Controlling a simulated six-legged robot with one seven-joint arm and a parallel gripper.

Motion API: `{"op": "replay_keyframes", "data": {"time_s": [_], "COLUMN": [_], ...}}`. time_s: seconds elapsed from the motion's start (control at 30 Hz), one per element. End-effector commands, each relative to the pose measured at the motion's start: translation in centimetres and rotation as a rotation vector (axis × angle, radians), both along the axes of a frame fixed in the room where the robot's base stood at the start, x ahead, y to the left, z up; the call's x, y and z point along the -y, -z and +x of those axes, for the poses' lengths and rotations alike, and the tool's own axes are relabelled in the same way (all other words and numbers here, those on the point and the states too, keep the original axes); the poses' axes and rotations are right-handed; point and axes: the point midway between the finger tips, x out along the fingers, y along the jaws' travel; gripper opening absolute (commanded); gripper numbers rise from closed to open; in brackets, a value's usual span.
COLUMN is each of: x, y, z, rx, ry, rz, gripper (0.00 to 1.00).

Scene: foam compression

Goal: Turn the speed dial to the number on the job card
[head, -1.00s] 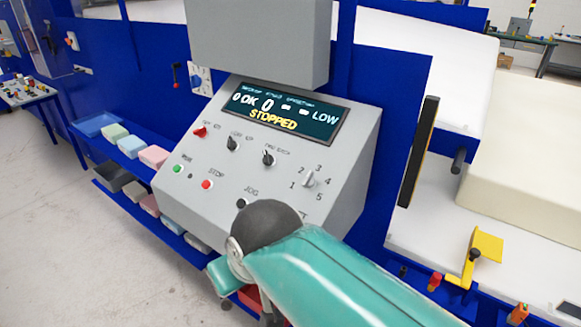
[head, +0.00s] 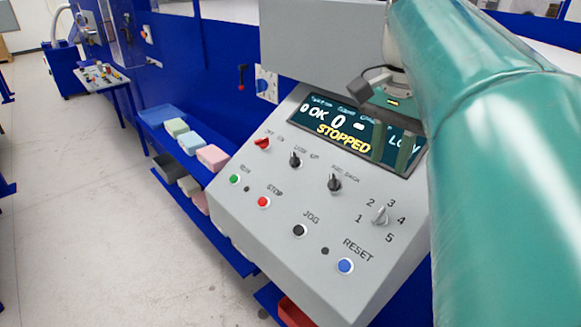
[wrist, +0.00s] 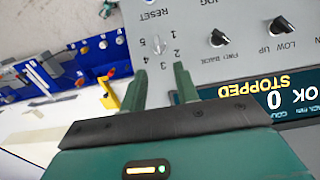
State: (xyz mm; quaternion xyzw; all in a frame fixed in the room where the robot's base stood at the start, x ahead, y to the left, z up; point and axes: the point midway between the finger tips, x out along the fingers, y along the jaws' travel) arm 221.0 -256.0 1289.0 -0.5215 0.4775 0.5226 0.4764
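The speed dial (head: 380,216) is a small grey knob on the sloped control panel (head: 225,197), with the numbers 1 to 5 around it. Its exact pointing is too small to tell. It also shows, upside down, in the wrist view (wrist: 160,46). My gripper (head: 393,155) is open and empty, its two green fingers in front of the display, above the dial in the picture. In the wrist view, the gripper (wrist: 160,74) has its fingertips spread on either side of the dial's line, apart from it. No readable job card shows.
The display (head: 345,135) reads STOPPED and LOW, partly hidden by my fingers. The panel also has a red switch (head: 262,143), black knobs (head: 335,183), and green, red, black and blue (head: 345,266) buttons. A grey box (head: 320,45) overhangs the panel. Shelves of foam blocks (head: 212,156) stand left.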

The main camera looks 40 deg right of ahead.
Motion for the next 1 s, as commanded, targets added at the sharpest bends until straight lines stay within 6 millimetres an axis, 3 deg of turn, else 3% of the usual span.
{"op": "replay_keyframes", "data": {"time_s": [0.53, 0.7, 0.97, 1.0], "x": [0.1, 0.2, 0.3, 0.3], "y": [10.3, 11.6, 11.8, 11.8], "z": [-0.4, -0.2, 0.0, 0.0], "rx": [-0.001, 0.001, 0.001, 0.001], "ry": [0.001, 0.0, -0.002, -0.002], "rz": [0.002, 0.0, -0.001, -0.001], "gripper": [0.31, 0.31, 0.31, 0.27]}}
